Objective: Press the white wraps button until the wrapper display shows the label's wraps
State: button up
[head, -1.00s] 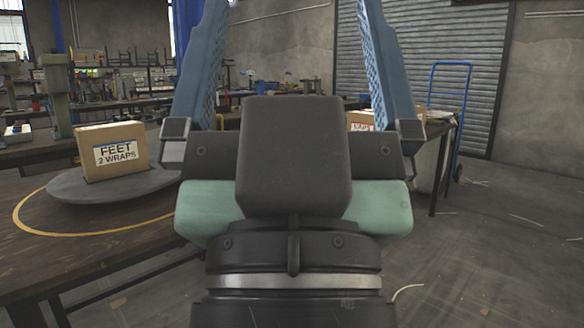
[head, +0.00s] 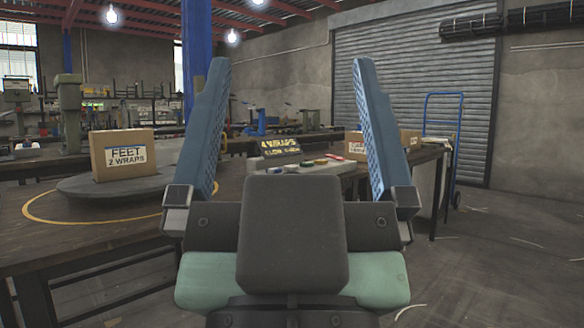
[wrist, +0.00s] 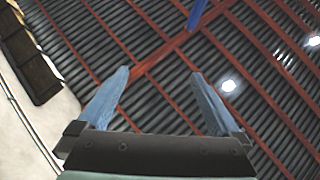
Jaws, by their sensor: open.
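A cardboard box (head: 123,153) labelled "FEET 2 WRAPS" stands on a dark round turntable (head: 78,188) at the left in the head view. Between my fingers, the wrapper display (head: 281,151) stands at the back of a pale control box (head: 258,162). Its upper line seems to read "4 WRAPS"; the lower line is not clear. Small coloured buttons (head: 318,163) lie in front of it, too small to pick out the white one surely. My gripper (head: 291,66) is open and empty, its fingers pointing up. The wrist view shows it (wrist: 160,73) against the ceiling.
The dark workbench (head: 110,235) carries the turntable, with a yellow ring painted around it. Another cardboard box (head: 410,139) sits behind my right finger. A blue hand truck (head: 443,135) stands by the roller shutter. The floor at the right is open.

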grip_shut()
dwell(0.4)
dwell(1.3)
